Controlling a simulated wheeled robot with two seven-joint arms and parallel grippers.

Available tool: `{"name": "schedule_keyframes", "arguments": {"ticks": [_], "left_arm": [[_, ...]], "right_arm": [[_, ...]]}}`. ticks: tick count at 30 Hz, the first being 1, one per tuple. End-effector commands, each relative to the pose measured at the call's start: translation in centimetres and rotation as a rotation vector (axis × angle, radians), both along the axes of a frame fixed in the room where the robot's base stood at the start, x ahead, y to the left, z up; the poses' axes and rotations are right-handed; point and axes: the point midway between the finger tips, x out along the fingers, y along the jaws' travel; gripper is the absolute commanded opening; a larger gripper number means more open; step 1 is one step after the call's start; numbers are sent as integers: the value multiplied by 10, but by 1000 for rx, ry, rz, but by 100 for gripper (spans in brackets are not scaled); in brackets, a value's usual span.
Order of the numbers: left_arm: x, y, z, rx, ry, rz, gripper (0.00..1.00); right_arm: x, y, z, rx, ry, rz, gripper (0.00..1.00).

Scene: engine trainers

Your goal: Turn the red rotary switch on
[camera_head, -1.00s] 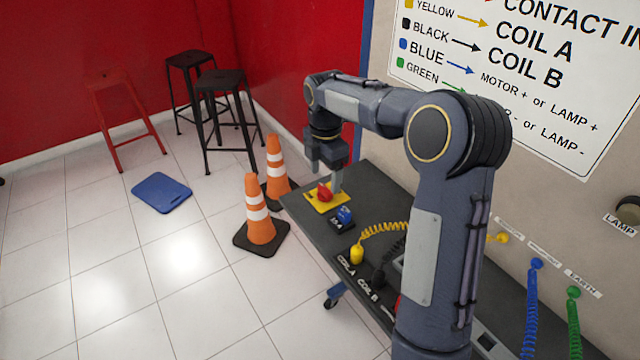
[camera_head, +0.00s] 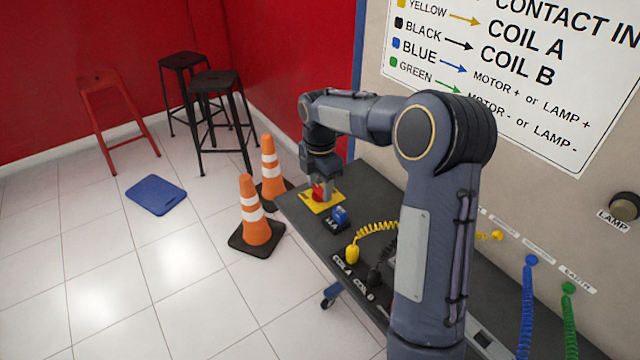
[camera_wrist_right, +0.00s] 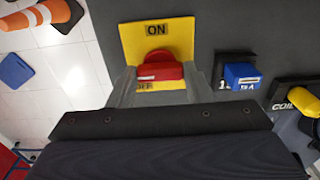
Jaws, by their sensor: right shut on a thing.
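The red rotary switch (camera_head: 318,192) sits on a yellow plate (camera_head: 333,204) at the far end of the dark table. In the right wrist view the red knob (camera_wrist_right: 160,71) lies across the yellow plate (camera_wrist_right: 182,32), below an "ON" label. My right gripper (camera_head: 323,184) has come down over the switch from above. In the right wrist view its fingers (camera_wrist_right: 160,82) stand on the left and right of the knob, shut on it. The fingertips are partly hidden by the gripper body in the head view. My left gripper is in neither view.
A blue switch (camera_head: 339,215) is close beside the yellow plate. A yellow plug (camera_head: 352,254) with a coiled lead stands nearer on the table (camera_head: 366,185). Two traffic cones (camera_head: 256,215) stand on the floor beside the table. A lettered board rises on the right.

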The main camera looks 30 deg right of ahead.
Motion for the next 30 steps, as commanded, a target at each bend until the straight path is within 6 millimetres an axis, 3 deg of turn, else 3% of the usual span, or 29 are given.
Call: {"name": "schedule_keyframes", "arguments": {"ticks": [11, 30], "left_arm": [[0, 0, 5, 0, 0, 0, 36], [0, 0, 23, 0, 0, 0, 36]], "right_arm": [[0, 0, 1, 0, 2, -100, 23], [0, 0, 2, 0, 0, -668, 23]]}}
